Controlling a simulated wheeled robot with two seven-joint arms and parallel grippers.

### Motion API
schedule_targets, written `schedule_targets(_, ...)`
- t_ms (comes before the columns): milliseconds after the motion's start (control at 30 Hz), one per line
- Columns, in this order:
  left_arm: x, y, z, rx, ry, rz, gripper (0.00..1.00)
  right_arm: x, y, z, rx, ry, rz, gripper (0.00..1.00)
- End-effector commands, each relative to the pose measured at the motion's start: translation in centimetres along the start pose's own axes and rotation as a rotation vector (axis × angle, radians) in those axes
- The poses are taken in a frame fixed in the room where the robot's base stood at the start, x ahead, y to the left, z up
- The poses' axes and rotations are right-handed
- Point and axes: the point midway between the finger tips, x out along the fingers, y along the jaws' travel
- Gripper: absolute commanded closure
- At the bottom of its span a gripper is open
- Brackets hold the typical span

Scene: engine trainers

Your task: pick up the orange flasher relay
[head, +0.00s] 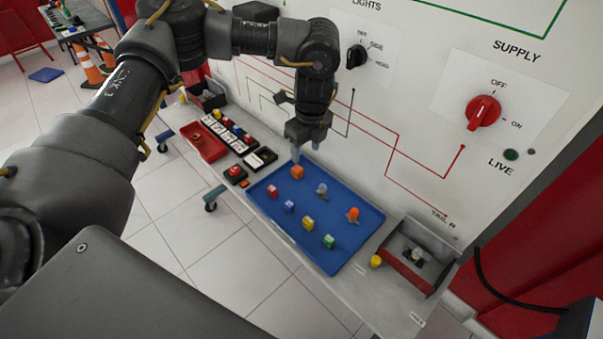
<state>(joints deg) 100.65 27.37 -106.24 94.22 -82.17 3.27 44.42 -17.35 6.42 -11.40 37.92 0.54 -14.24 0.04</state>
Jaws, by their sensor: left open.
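The orange flasher relay (297,173) is a small orange block at the back left part of the blue tray (330,264). My left gripper (305,153) points down just above and behind it, with its fingers apart. The fingertips look very close to the relay's top, and I cannot tell whether they touch it. Nothing shows between the fingers. My right gripper is not in view.
The tray also holds a red block (272,191), a blue block (289,207), a yellow block (308,223), a green block (328,241), a clear bulb (321,189) and an orange bulb (352,214). The white panel (300,95) rises close behind.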

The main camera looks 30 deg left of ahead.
Motion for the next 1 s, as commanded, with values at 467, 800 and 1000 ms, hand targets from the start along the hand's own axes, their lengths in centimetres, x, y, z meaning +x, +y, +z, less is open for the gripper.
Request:
schedule_targets(467, 2.7, 0.6, 1.9, -0.044, -0.033, 0.024, 0.48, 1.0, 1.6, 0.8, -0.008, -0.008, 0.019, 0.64)
schedule_targets(800, 5.4, 0.5, 2.0, -0.041, -0.034, 0.02, 0.48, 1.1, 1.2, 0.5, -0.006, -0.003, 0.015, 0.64)
schedule_targets(1000, 6.8, 0.2, 2.2, -0.041, -0.035, 0.022, 0.48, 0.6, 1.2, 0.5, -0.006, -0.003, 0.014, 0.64)
